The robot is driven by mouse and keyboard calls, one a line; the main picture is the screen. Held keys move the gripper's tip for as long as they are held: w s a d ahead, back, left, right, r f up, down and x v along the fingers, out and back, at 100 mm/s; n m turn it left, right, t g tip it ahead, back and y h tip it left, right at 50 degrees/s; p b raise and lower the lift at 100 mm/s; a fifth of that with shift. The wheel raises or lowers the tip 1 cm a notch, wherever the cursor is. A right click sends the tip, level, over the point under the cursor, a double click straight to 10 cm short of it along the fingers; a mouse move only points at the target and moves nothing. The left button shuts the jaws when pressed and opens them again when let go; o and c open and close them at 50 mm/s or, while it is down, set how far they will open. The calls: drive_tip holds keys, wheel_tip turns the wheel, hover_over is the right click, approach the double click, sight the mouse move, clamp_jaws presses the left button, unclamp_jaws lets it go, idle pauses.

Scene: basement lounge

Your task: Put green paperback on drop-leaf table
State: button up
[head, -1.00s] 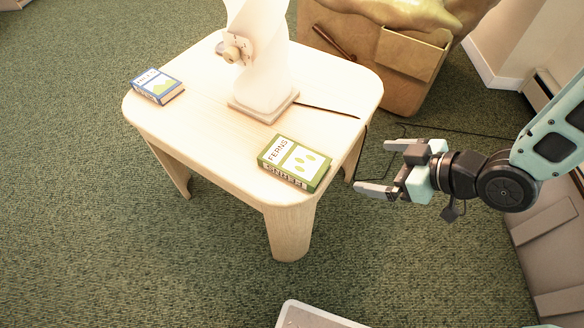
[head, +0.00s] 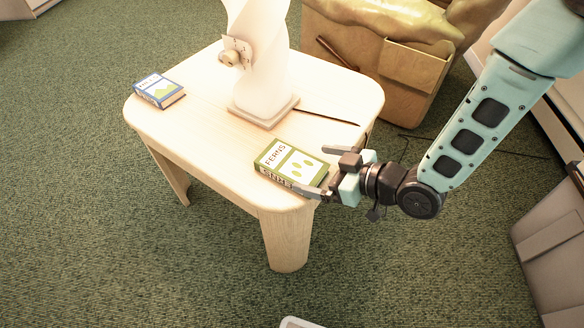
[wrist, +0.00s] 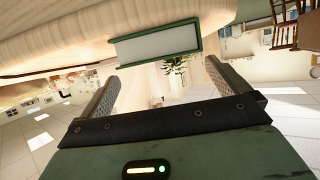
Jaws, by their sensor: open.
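The green paperback (head: 288,162), titled FERNS, lies flat near the front right corner of a light wooden table (head: 215,150). My gripper (head: 316,171) is open and empty at the book's right end, with one finger towards each long side. In the wrist view the book (wrist: 157,45) shows end-on, green cover and pale page edges, just beyond the fingertips and roughly between them. I cannot tell whether a finger touches it. No table with visible hinged leaves can be made out.
A white lamp (head: 258,75) stands on the table behind the book, with a thin dark cord beside it. A blue book (head: 159,90) lies at the table's left edge.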

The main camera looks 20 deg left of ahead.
sight(295, 165)
drive_tip(key=b+x, duration=0.1)
drive_tip(key=x, duration=0.3)
drive_tip(key=shift+s+a+f, duration=0.1)
drive_tip(key=shift+a+f, duration=0.1)
drive_tip(key=shift+a, duration=0.15)
drive_tip(key=shift+w+a+f, duration=0.15)
drive_tip(key=shift+w+a, duration=0.05)
drive_tip(key=shift+a, duration=0.25)
drive_tip(key=c, duration=1.1)
